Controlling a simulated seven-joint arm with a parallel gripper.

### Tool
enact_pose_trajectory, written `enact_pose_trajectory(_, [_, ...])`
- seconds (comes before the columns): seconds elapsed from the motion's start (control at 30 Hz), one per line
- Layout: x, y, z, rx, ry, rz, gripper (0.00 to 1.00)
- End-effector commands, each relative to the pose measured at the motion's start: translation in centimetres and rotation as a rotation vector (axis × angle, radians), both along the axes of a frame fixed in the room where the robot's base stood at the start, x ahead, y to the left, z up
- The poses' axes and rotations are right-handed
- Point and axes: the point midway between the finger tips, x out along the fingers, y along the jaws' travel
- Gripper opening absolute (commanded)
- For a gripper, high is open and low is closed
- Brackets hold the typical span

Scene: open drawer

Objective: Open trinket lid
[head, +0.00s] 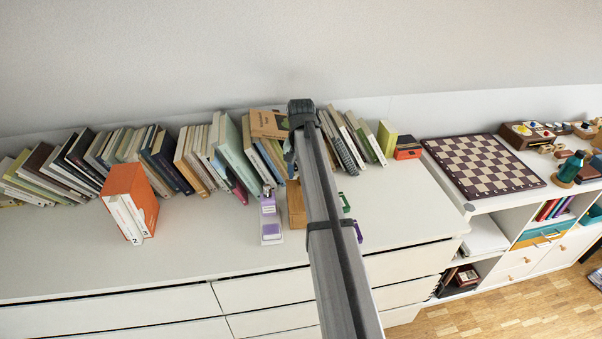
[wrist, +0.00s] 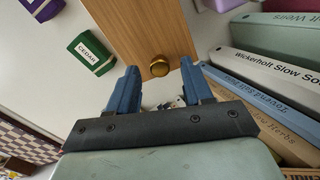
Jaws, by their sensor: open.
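In the head view the wooden box (head: 296,205) stands on the white cabinet top, partly hidden by my arm. My gripper (wrist: 160,76) is open, with blue fingers spread to either side of the knob. The knob shows between the fingertips; I cannot tell whether they touch it. The lid looks closed.
A green box labelled CEDAR (wrist: 90,52) and a purple box (wrist: 43,8) lie to one side. A purple-and-white box (head: 271,228) stands left of the wooden box. A row of leaning books (head: 230,150) stands behind. The cabinet top (head: 200,245) is clear at front left.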

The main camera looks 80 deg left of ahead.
Motion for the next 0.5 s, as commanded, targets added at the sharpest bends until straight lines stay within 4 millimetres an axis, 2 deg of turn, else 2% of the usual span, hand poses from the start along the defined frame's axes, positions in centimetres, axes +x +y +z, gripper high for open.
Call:
enact_pose_trajectory(0.4, [0.0, 0.0, -0.61, 0.0, 0.0, 0.0, 0.5])
enact_pose_trajectory(0.5, [0.01, 0.0, -0.6, 0.0, 0.0, 0.0, 0.41])
